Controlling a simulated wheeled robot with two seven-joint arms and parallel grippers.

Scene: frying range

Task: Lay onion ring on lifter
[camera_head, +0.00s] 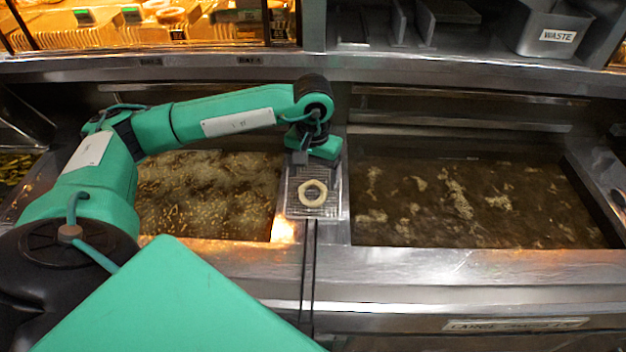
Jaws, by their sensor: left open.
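A pale, battered onion ring (302,194) lies flat on the lifter (333,208), a metal mesh plate between the two oil vats. My left gripper (300,160) is at the far end of the lifter, just beyond the ring in the picture. It is open, and I see no piece between its fingers. The wrist above hides the back part of the lifter. Whether a fingertip touches the ring or the mesh is too small to tell. My right gripper does not show.
Bubbling oil vats lie on the left (215,190) and right (480,205) of the lifter. A steel front ledge (450,265) runs before them. A waste bin (556,28) stands at the back right. A lit food display (150,25) is at the back left.

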